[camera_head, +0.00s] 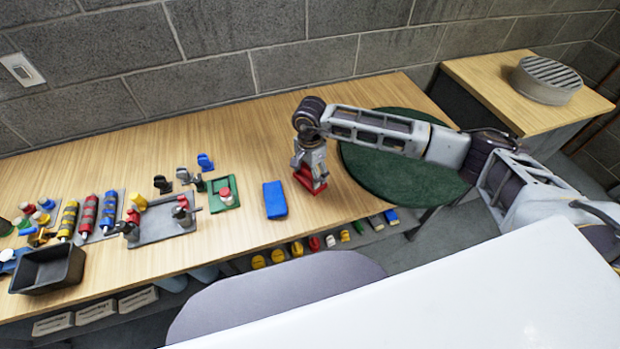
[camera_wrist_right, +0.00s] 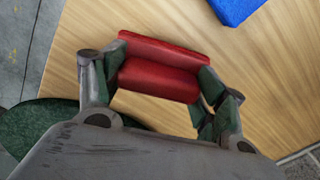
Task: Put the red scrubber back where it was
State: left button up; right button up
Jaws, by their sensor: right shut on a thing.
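The red scrubber (camera_head: 311,181) is at the wooden table's surface, between a blue block and the dark green round mat. My right gripper (camera_head: 312,178) points down and is shut on it. In the right wrist view the red scrubber (camera_wrist_right: 158,70) lies between the two green-padded fingers of my right gripper (camera_wrist_right: 160,82), with wood behind it. I cannot tell whether the scrubber touches the table. The blue block (camera_head: 275,199) lies just left of the scrubber; its corner also shows in the right wrist view (camera_wrist_right: 233,8). My left gripper is not in view.
The green round mat (camera_head: 385,182) lies to the right, under my right forearm. Left of the blue block are a green plate (camera_head: 228,203) with a red knob, a grey tray with clamps (camera_head: 160,228), and a black bin (camera_head: 45,272). Wood is bare behind the scrubber.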

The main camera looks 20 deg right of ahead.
aim_at(310, 179)
jog(key=shift+f, duration=1.85)
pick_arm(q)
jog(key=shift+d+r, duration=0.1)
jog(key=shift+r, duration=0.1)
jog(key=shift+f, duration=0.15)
pick_arm(e)
jog(key=shift+f, duration=0.15)
jog(key=o, duration=1)
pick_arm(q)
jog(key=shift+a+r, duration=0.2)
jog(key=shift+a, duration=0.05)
pick_arm(e)
jog(key=shift+r, duration=0.2)
notch_tip(310, 179, up, 11)
jog(key=shift+f+b, duration=0.15)
jog(key=shift+b, duration=0.4)
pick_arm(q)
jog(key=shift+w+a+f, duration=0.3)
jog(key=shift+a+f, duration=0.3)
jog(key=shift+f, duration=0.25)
pick_arm(e)
jog(key=shift+r, duration=0.65)
